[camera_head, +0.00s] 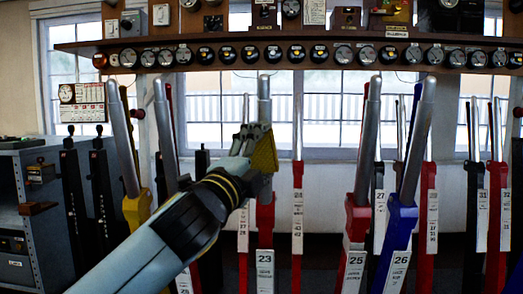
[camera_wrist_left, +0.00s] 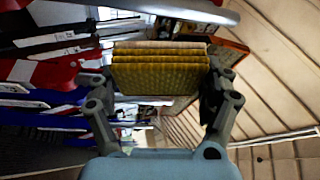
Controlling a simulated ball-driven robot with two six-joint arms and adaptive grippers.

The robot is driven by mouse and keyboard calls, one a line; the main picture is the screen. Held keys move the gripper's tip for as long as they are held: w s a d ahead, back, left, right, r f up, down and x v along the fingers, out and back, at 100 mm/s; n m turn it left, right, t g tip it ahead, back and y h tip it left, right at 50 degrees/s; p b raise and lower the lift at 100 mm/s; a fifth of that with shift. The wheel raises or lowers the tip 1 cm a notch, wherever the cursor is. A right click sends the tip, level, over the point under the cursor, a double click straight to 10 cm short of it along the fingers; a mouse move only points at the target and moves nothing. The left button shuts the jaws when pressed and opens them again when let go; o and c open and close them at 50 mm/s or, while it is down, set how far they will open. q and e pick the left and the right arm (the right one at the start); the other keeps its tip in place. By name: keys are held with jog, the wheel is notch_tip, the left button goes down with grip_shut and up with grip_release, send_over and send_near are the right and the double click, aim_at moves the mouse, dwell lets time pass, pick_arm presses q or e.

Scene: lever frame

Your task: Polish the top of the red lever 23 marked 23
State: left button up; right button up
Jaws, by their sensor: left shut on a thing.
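The red lever 23 (camera_head: 265,218) stands upright near the middle of the head view, with a white plate marked 23 on its lower part. Its bare steel handle (camera_head: 264,100) rises above my gripper; the middle of the lever is hidden behind the gripper and cloth. My left gripper (camera_head: 255,143) is shut on a folded yellow cloth (camera_head: 265,153), which covers part of the handle below its top. I cannot tell whether the cloth touches the lever. In the left wrist view the cloth (camera_wrist_left: 160,72) sits between both fingers. My right gripper is not in view.
A yellow lever (camera_head: 135,212) stands to the left. Red lever 25 (camera_head: 356,218) and blue lever 26 (camera_head: 400,222) lean to the right. A wooden shelf (camera_head: 230,40) with round instruments runs above. A grey cabinet (camera_head: 30,215) stands at far left.

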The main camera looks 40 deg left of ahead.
pick_arm(q)
jog(key=shift+s+d, duration=0.1)
jog(key=shift+s, duration=0.05)
dwell(0.4)
jog(key=w+a, duration=0.2)
jog(key=w, duration=0.1)
jog(key=w+r, duration=0.1)
jog(key=shift+w+a, duration=0.2)
jog(key=shift+a, duration=0.2)
jog(key=shift+w+a+r+p, duration=0.15)
jog(key=shift+w+a, duration=0.1)
jog(key=shift+w, duration=0.15)
jog(key=shift+w+a+r+p, duration=0.1)
jog(key=shift+w+a+p, duration=0.1)
jog(key=shift+w, duration=0.2)
jog(key=shift+w+a+r, duration=0.2)
jog(key=shift+w+a, duration=0.3)
jog(key=shift+w, duration=0.35)
